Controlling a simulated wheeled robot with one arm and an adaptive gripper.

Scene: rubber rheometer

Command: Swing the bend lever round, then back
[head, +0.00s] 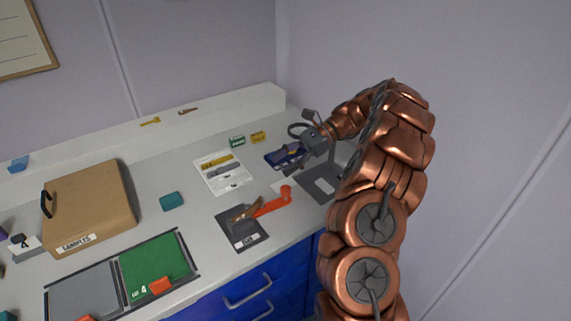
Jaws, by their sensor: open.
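A lever with an orange arm and upright orange knob (286,192) stands on a dark plate (240,232) near the bench's front edge. The plate's small white label is too small to read surely, so I cannot tell if this is the bend lever. A second dark plate (320,186) lies to its right, partly hidden by my arm; any lever on it is not clear. My dark gripper (293,152) is open and appears empty, above the back right of the bench, behind the orange knob and apart from it.
A blue item (277,158) lies under my gripper. A printed sheet (223,172), a teal block (172,201), a brown case (90,205) and a green-and-grey tray (187,240) occupy the bench to the left. A wall closes the right side.

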